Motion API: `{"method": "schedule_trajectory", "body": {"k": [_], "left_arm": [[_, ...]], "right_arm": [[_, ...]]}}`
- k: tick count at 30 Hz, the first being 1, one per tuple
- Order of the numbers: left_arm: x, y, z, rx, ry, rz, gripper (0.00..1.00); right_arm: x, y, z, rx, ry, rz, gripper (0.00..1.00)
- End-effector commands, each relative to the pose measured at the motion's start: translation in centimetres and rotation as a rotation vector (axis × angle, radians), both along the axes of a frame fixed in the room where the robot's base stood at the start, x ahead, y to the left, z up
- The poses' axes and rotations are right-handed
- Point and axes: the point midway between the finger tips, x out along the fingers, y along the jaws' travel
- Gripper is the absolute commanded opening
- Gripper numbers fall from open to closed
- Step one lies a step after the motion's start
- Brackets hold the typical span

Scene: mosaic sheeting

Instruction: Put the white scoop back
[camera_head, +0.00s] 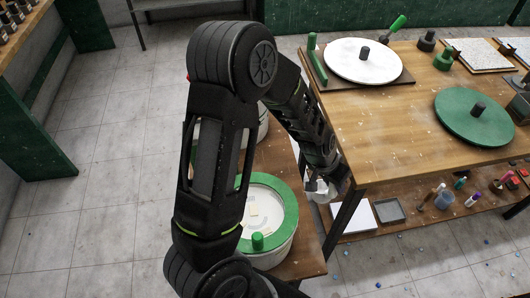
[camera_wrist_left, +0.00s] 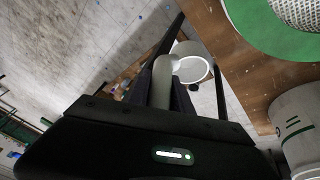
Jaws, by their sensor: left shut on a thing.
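My left gripper (camera_head: 328,184) hangs beside the near left corner of the worktable and is shut on the white scoop (camera_head: 319,192). Little of the scoop shows in the head view. In the left wrist view the scoop's round white cup (camera_wrist_left: 193,68) and pale handle (camera_wrist_left: 162,80) stick out past my dark fingers (camera_wrist_left: 174,97), over the floor beside a wooden edge. A white tub with a green rim (camera_head: 289,200) stands left of the gripper. Its mouth shows pale pieces inside. My right gripper is in neither view.
A second white tub (camera_head: 263,126) is partly hidden behind my arm. The wooden worktable (camera_head: 390,130) carries a white disc (camera_head: 345,60), a green disc (camera_head: 475,122) and a green-handled tool (camera_head: 397,24). Trays and bottles sit on its lower shelf (camera_head: 410,222). Tiled floor lies open at left.

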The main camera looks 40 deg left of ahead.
Motion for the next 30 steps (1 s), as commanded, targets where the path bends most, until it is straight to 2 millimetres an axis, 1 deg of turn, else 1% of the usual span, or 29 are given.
{"method": "schedule_trajectory", "body": {"k": [14,17,20,23,26,29,30], "left_arm": [[0.1,0.0,-0.1,0.001,-0.001,0.001,0.0],[0.4,0.5,-0.6,0.005,-0.002,0.008,0.0],[1.2,1.7,-1.7,0.014,-0.004,0.026,0.0],[2.6,3.8,-3.3,0.034,-0.009,0.058,0.0],[4.3,7.0,-5.2,0.065,-0.016,0.103,0.0],[6.0,11.0,-7.2,0.105,-0.022,0.159,0.0],[6.7,12.8,-7.9,0.123,-0.024,0.186,0.0]], "right_arm": [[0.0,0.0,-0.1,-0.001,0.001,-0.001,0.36],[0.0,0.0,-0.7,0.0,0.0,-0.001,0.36],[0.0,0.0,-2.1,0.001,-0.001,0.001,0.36],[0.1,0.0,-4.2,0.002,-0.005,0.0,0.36],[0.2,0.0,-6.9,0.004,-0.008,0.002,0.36],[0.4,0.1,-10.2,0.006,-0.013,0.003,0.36],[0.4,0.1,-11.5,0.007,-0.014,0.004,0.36]]}}
